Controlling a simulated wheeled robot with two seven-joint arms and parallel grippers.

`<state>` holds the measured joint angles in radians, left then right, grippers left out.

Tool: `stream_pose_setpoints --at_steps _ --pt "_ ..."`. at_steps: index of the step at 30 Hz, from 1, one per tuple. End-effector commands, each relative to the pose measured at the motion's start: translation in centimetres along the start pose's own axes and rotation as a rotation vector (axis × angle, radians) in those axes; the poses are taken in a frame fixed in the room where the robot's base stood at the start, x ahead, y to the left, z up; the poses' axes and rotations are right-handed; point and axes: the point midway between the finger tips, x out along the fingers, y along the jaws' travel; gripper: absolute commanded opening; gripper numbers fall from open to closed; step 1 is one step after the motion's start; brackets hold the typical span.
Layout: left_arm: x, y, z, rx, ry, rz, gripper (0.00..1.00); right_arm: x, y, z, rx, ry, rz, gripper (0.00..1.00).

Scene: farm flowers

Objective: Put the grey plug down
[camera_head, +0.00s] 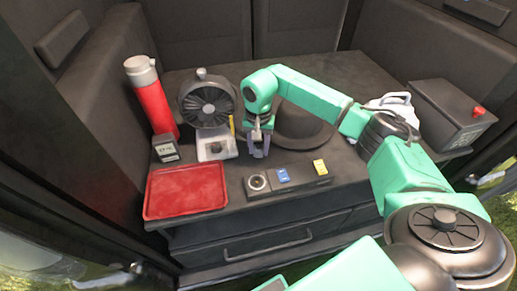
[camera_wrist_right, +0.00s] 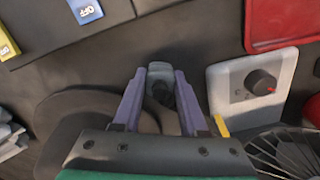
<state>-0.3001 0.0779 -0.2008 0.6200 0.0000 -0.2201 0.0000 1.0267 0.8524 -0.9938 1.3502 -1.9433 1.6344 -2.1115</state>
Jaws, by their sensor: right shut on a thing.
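My right gripper (camera_head: 260,153) hangs over the middle of the dark table, between the fan and the black hat. In the right wrist view my right gripper (camera_wrist_right: 160,72) has its purple fingers shut on the grey plug (camera_wrist_right: 159,88), a small grey piece with a dark middle. The plug appears above the dark tabletop; whether it touches the surface I cannot tell. In the head view the plug is too small to make out clearly. My left gripper is not in view.
A fan (camera_head: 207,103) with a white dial base (camera_head: 217,148) stands left of the gripper. A red tray (camera_head: 187,190), red flask (camera_head: 152,100) and small dark device (camera_head: 165,148) are further left. A switch panel (camera_head: 258,184) lies in front, a black hat (camera_head: 303,130) right.

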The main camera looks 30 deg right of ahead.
Motion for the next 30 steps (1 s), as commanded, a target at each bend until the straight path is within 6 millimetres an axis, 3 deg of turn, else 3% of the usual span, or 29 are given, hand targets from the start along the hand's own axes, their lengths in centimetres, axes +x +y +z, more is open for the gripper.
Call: stream_pose_setpoints --at_steps 2,20,21,23,30 --pt "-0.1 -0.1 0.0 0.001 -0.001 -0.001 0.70 1.0 0.0 0.0 -0.001 -0.001 0.000 0.00" --pt "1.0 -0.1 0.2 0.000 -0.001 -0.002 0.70 2.3 0.0 0.0 0.000 0.001 -0.002 0.00" --pt "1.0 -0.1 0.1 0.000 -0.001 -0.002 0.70 2.3 0.0 0.0 0.000 0.001 -0.002 0.46" --pt "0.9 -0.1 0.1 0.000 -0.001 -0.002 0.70 2.2 0.0 0.0 0.000 0.001 -0.002 0.69" --pt "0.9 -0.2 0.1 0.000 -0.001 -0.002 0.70 2.2 0.0 0.0 0.000 0.001 -0.001 0.72"
